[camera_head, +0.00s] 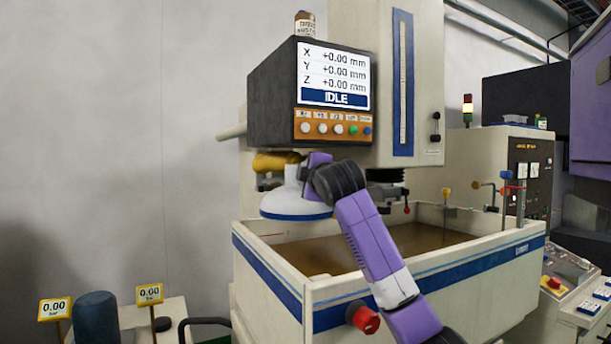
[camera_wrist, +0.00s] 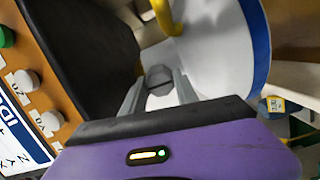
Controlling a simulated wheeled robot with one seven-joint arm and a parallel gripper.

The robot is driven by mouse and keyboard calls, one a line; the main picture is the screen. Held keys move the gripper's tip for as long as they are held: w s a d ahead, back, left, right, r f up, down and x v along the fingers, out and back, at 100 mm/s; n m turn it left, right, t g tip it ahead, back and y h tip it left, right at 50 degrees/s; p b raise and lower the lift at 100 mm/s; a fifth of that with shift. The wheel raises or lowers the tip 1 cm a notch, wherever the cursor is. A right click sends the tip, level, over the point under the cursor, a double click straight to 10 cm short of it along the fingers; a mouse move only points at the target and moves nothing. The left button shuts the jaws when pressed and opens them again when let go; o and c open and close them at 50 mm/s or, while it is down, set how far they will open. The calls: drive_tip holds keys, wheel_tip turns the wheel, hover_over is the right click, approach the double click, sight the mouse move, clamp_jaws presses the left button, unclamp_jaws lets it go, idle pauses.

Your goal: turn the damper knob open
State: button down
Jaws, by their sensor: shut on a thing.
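The damper knob (camera_wrist: 158,75) is a small dark grey, faceted knob on the white hood (camera_wrist: 225,45). In the wrist view, the two grey fingers of my gripper (camera_wrist: 158,88) stand on either side of it and are shut on it. In the head view, the hood (camera_head: 290,200) is a white cone with a blue rim, under a yellow duct piece (camera_head: 277,161). My purple wrist covers its right side there, and the knob and fingertips are hidden. The knob's turn angle is hard to read.
The control box (camera_head: 260,95), its display reading IDLE, hangs directly above the hood and lies close to my gripper in the wrist view. The tank (camera_head: 270,270) of brownish liquid is below, with a red knob (camera_head: 366,320) on its front. Open wall space lies left.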

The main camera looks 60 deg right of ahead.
drive_tip(key=shift+f, duration=0.1)
idle(0.3)
drive_tip(key=c, duration=0.9)
unclamp_jaws()
drive_tip(key=b+v, duration=0.3)
drive_tip(key=v, duration=0.4)
drive_tip(key=shift+s+a, duration=0.3)
drive_tip(key=shift+s, duration=0.1)
